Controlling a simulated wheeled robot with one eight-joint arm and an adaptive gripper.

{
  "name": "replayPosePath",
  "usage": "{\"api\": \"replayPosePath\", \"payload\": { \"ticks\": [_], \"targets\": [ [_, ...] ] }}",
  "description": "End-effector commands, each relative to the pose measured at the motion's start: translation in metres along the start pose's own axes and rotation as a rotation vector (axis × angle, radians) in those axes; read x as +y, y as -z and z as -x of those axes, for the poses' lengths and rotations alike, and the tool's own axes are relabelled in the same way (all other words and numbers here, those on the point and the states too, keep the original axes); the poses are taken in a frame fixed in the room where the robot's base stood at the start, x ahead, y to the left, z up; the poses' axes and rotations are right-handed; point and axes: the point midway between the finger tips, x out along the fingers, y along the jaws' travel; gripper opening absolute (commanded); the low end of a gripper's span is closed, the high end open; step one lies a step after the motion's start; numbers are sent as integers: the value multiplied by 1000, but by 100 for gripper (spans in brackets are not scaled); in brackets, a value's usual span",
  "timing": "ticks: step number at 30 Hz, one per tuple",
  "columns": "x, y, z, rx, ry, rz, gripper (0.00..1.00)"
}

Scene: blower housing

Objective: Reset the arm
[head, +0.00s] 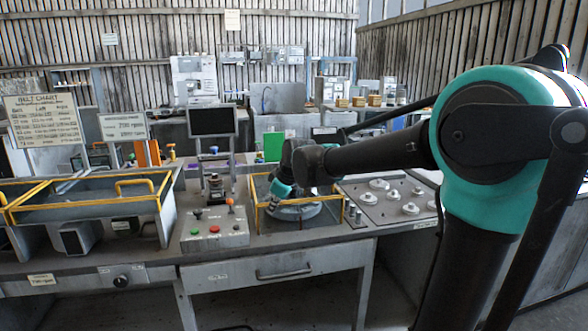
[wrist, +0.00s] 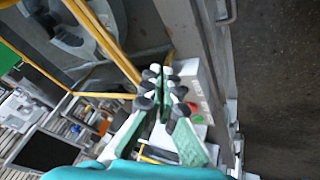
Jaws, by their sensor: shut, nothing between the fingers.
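My arm reaches from the right across the workbench. My gripper (head: 281,190) is over the left part of a yellow-railed bay on the bench, close to a round grey housing (head: 296,211). In the wrist view my gripper (wrist: 165,84) has its dark-padded fingers together, with nothing held between them. The grey housing (wrist: 75,38) shows at the upper left of that view, behind a yellow rail (wrist: 110,45). Part of the housing is hidden by my arm in the head view.
A control box (head: 214,229) with red and green buttons stands left of the bay. A yellow-railed tank (head: 85,200) is farther left. A plate with round knobs (head: 390,200) lies to the right. A monitor (head: 213,121) stands behind. The floor in front is clear.

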Motion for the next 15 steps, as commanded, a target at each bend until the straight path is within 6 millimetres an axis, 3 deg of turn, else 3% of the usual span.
{"api": "replayPosePath", "payload": {
  "ticks": [1, 5, 8, 12, 15],
  "targets": [
    [-1, -30, 1, -21, -13, -68, 0],
    [-14, -115, 5, -83, -54, -296, 0],
    [-33, -182, 9, -130, -92, -482, 0],
    [-71, -268, 14, -188, -153, -739, 0],
    [-99, -315, 17, -219, -194, -894, 0]
  ]
}}
